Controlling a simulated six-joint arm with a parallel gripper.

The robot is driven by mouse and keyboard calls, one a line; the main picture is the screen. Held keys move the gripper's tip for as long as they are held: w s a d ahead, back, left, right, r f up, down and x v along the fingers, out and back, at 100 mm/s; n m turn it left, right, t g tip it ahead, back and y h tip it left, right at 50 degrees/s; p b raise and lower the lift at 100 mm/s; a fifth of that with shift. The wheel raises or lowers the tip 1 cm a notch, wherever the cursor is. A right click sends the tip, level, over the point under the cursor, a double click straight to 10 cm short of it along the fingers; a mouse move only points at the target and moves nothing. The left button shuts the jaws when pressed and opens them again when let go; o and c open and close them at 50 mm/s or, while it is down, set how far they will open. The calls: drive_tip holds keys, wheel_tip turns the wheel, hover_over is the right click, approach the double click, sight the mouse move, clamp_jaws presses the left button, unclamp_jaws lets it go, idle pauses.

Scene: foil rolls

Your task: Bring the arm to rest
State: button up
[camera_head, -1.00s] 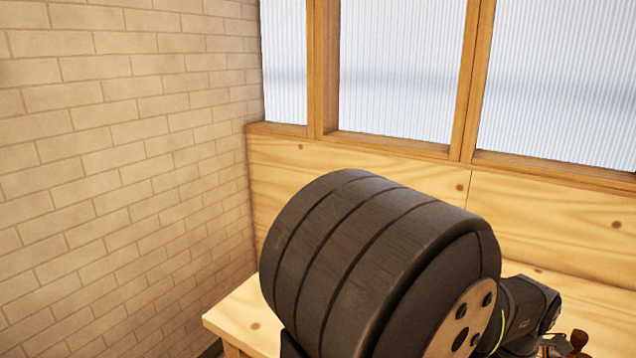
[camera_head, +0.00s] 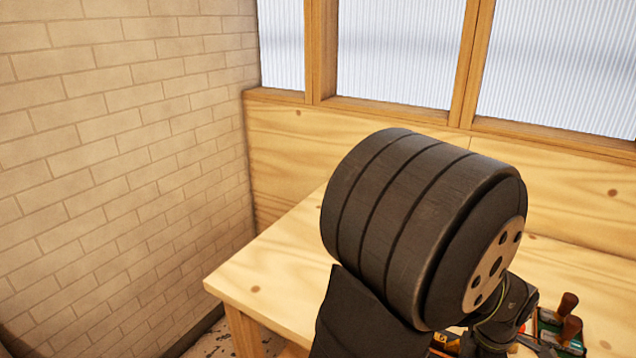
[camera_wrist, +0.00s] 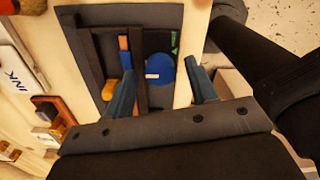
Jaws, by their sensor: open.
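My gripper (camera_wrist: 162,86) shows in the wrist view with its two blue-grey fingers spread wide apart. No object is clamped between them. A blue round object (camera_wrist: 160,68) with a small pale label lies beyond the fingers, in a dark tray (camera_wrist: 88,18) with dark dividers. I cannot tell its exact distance from the fingertips. Orange, yellow and green pieces also lie in the tray, partly hidden by dividers and fingers. In the head view my own large dark arm joint fills the middle, and the gripper's fingers are not visible there.
The wooden bench (camera_head: 275,270) is bare at its left end. A brick wall (camera_head: 110,150) stands left and a wooden panel behind. Brown-handled tools (camera_head: 568,318) lie at the lower right. A white box marked INK (camera_wrist: 14,72) is at the wrist view's left.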

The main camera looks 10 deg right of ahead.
drive_tip(key=m, duration=1.3)
idle(0.5)
